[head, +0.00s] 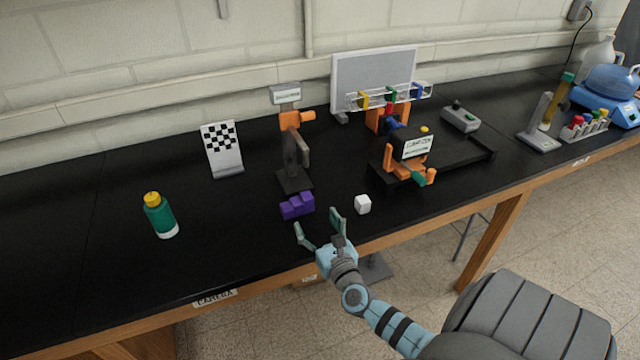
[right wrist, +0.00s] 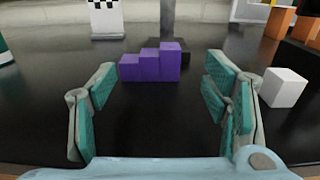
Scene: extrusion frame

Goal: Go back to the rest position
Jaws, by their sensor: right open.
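My right gripper (head: 320,231) is open and empty over the front edge of the black table. In the right wrist view its two teal-padded fingers (right wrist: 165,110) stand wide apart with nothing between the tips. A purple stepped block (head: 297,206) lies just beyond the fingers; it also shows ahead in the right wrist view (right wrist: 150,65). A white cube (head: 363,204) sits to the right of the right finger, apart from it, and also shows in the right wrist view (right wrist: 284,87). My left gripper is in neither view.
A green bottle with a yellow cap (head: 160,215) stands at left. A checkered board (head: 222,150) and an orange-and-grey post (head: 293,150) stand behind. A dark platform with orange parts (head: 460,155) is at right. The table's left front is clear.

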